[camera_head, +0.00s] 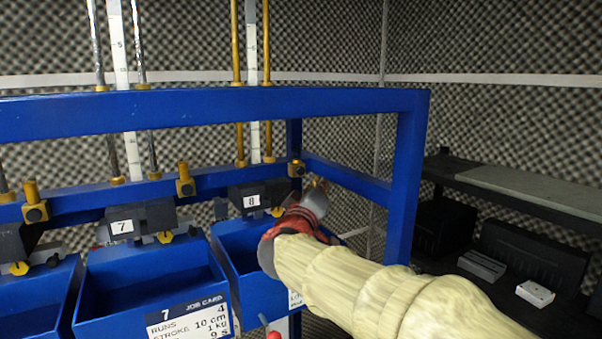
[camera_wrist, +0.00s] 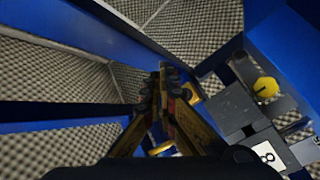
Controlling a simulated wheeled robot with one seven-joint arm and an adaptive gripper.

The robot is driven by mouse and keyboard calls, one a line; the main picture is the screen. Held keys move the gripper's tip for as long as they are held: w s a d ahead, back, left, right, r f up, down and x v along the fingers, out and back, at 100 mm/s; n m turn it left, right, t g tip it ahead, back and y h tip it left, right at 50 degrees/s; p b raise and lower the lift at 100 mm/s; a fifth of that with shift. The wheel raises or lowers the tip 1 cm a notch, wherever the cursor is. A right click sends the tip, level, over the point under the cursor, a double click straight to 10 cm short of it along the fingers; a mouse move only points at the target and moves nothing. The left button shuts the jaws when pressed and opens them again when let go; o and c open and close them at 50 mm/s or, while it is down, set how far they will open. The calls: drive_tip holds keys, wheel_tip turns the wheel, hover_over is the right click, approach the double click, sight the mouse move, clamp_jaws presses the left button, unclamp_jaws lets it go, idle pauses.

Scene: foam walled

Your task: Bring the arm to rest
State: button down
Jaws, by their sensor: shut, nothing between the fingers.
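My arm (camera_head: 375,290), in a pale yellow cover, reaches in from the lower right of the head view. It ends in a red and grey wrist over the bin under station 8. My gripper (camera_head: 318,186) is mostly hidden behind the wrist in the head view. In the wrist view my gripper (camera_wrist: 162,88) shows with its two yellow and black fingers closed together at the tips. Nothing is between them. The fingers are close to the blue frame and beside the station 8 block (camera_wrist: 240,110); I cannot tell whether they touch anything.
A blue frame (camera_head: 200,112) spans the view, with its right post (camera_head: 405,200) beside my arm. Blue bins hang below, one with a job card (camera_head: 188,317) for station 7. A dark shelf (camera_head: 500,180) stands at the right, with a white box (camera_head: 535,293) on it.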

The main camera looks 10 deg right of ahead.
drive_tip(key=s+a+f+n+g+y, duration=0.1)
drive_tip(key=s+a+f+g+y, duration=0.1)
drive_tip(key=s+a+f+y, duration=0.35)
drive_tip(key=s+a+f+g+y, duration=0.1)
drive_tip(key=s+a+f+y, duration=0.2)
drive_tip(key=s+f+y, duration=0.55)
drive_tip(key=s+d+f+m+g+h, duration=0.35)
drive_tip(key=s+f, duration=0.45)
drive_tip(key=s, duration=0.5)
drive_tip(key=s+d+f+m+g+h, duration=0.2)
drive_tip(key=s+d+f+g, duration=0.4)
drive_tip(key=s, duration=0.6)
wheel_tip(320, 180, down, 36)
drive_tip(key=a+t+b, duration=0.1)
drive_tip(key=b, duration=3.4)
drive_tip(key=shift+w+a, duration=0.15)
drive_tip(key=shift+w, duration=0.05)
